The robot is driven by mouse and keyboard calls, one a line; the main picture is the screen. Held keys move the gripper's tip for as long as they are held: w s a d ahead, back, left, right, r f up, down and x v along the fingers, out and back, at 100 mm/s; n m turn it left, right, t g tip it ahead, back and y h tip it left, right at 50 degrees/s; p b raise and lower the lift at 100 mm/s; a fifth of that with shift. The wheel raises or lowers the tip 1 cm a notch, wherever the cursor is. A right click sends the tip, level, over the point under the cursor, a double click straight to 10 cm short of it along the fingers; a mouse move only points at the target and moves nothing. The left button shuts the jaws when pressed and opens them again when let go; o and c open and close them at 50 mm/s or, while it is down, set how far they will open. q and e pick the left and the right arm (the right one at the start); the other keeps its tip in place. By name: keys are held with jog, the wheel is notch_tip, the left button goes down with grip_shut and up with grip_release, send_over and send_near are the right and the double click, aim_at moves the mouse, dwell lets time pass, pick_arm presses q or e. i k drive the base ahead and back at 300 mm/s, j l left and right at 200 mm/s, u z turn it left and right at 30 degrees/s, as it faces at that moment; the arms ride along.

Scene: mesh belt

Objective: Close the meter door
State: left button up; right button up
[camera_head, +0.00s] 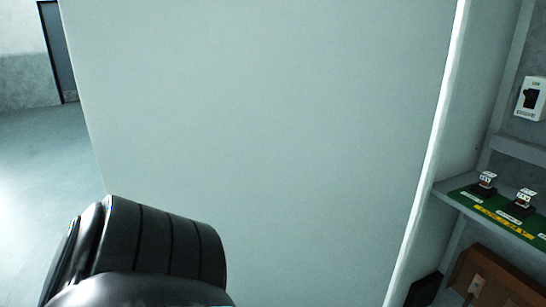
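The meter door (270,120) is a large pale grey-white panel that fills most of the head view. It stands open, with the cabinet interior (505,155) showing to the right of its right edge. A black, rounded, ribbed part of my own arm is in front of the door's lower left. I cannot tell whether it touches the door. No gripper fingers show, and no door handle is visible on this face.
Inside the cabinet is a green shelf (497,212) with small black devices (523,203) and yellow labels. A white switch box (530,98) is above it, and a brown block (495,280) below. Open floor (45,170) and a dark doorway (60,50) lie at the left.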

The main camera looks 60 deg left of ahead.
aim_at(299, 131)
jog(key=k+j, duration=0.15)
jog(key=k, duration=0.3)
jog(key=k+j+z, duration=0.15)
jog(key=k, duration=0.25)
jog(key=k+j, duration=0.25)
jog(key=k+j+z, duration=0.15)
jog(key=k, duration=0.3)
jog(key=k+j, duration=0.15)
jog(key=j, duration=0.15)
jog(key=k+j, duration=0.15)
jog(key=j, duration=0.15)
jog(key=k+j+z, duration=0.1)
jog(key=j, duration=0.65)
jog(key=k+j+z, duration=0.1)
jog(key=j, duration=0.4)
jog(key=i+j, duration=0.1)
jog(key=j, duration=0.6)
jog(key=i+j+z, duration=0.1)
jog(key=j, duration=0.55)
jog(key=j+z, duration=0.15)
jog(key=z, duration=0.25)
jog(key=j+z, duration=0.15)
jog(key=z, duration=0.2)
jog(key=j+z, duration=0.5)
jog(key=j, duration=0.4)
